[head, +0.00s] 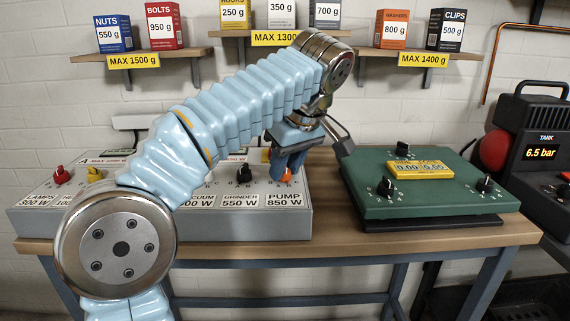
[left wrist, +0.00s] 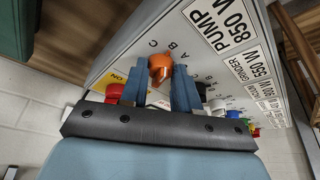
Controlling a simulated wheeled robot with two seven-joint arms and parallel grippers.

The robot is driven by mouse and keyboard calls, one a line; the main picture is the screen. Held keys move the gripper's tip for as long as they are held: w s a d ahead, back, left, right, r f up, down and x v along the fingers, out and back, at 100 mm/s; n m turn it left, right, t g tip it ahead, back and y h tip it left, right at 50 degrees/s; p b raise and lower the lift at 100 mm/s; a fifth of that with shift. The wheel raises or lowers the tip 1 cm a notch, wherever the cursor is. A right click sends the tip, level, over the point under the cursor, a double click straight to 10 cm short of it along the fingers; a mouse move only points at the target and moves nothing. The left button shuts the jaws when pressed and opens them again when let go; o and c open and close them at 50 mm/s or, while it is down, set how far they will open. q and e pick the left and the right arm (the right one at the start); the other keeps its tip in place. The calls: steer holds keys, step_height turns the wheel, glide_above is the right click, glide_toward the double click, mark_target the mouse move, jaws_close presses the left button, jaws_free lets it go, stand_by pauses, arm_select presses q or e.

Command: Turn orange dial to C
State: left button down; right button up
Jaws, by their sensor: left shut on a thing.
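The orange dial (left wrist: 160,67) sits on the sloped face of the grey control panel (head: 240,222), above the label PUMP 850 W (head: 284,199). In the left wrist view the letters A, B and C stand in an arc beside it. My left gripper (left wrist: 160,72) points at the panel, with one blue finger on each side of the dial, and is shut on it. In the head view the left gripper (head: 287,172) covers most of the dial. I cannot tell which letter the dial points to. My right gripper is in neither view.
Other dials, including a red one (head: 62,175) and a yellow one (head: 95,174), line the panel. A green scale box (head: 430,200) stands right of it on the wooden bench (head: 330,232). Shelves with boxes hang behind. A black tank unit (head: 540,150) stands at far right.

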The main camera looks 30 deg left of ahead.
arm_select(q)
steer(key=n, duration=0.2)
steer(key=n+g, duration=0.1)
steer(key=n, duration=0.1)
steer(key=shift+w+d+n+g, duration=0.15)
steer(key=shift+w+n+g, duration=0.05)
steer(key=shift+n+g, duration=0.1)
steer(key=shift+w+n+g, duration=0.1)
steer(key=shift+n+g, duration=0.6)
steer(key=shift+n, duration=0.9)
steer(key=c, duration=0.8)
jaws_free()
steer(key=shift+a, duration=0.2)
